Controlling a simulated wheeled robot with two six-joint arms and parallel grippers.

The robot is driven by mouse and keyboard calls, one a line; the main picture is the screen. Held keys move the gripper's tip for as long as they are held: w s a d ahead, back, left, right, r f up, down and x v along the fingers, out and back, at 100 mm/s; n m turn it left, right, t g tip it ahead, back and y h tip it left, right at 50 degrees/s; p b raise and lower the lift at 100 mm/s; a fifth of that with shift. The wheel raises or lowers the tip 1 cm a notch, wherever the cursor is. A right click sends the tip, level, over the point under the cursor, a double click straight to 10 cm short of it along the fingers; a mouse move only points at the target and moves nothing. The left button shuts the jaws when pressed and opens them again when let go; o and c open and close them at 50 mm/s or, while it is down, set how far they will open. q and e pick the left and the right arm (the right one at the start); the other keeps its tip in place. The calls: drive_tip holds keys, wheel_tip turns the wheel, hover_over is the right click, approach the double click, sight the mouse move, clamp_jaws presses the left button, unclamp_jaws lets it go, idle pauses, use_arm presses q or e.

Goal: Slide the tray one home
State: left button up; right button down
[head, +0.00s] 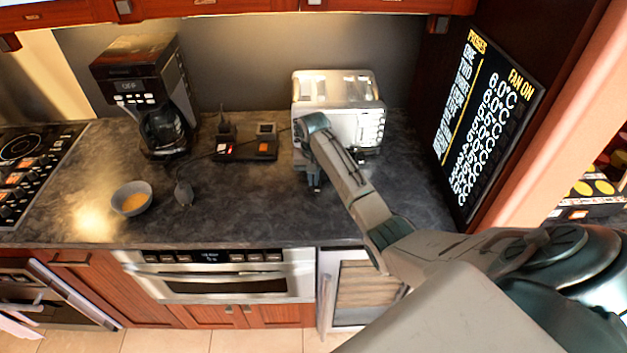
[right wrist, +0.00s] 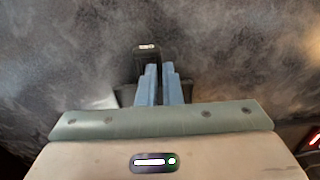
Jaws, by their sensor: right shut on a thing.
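My right gripper (head: 314,186) points down at the counter, just in front of the silver toaster (head: 338,105). In the right wrist view its blue fingers (right wrist: 158,70) are close together, shut on a small dark piece (right wrist: 148,52) with a light mark on top. This piece lies low against the dark counter; the gripper hides much of it. I cannot tell for certain whether it is the tray or how far out it sits. In the head view the fingers and forearm cover the toaster's lower left front. My left gripper is not in view.
A black two-part unit (head: 245,150) with a cord stands left of the toaster. A coffee maker (head: 150,90), a bowl (head: 132,199) and a small dark object (head: 183,192) are farther left. Below the counter (head: 260,215) is a steel drawer-style appliance (head: 225,275).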

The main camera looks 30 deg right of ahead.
drive_tip(key=shift+w+d+b, duration=0.5)
drive_tip(key=shift+w+d, duration=0.05)
drive_tip(key=shift+w, duration=0.35)
drive_tip(key=shift+w+d+b, duration=0.55)
drive_tip(key=shift+w+b, duration=0.1)
drive_tip(key=shift+w, duration=0.25)
drive_tip(key=shift+w+d+f+b, duration=0.1)
drive_tip(key=shift+w+d+b, duration=0.5)
drive_tip(key=shift+w+b, duration=0.25)
drive_tip(key=shift+w, duration=0.1)
drive_tip(key=shift+w+d+b, duration=0.35)
drive_tip(key=shift+w+b, duration=0.2)
drive_tip(key=shift+w, duration=0.05)
drive_tip(key=c, duration=1.5)
unclamp_jaws()
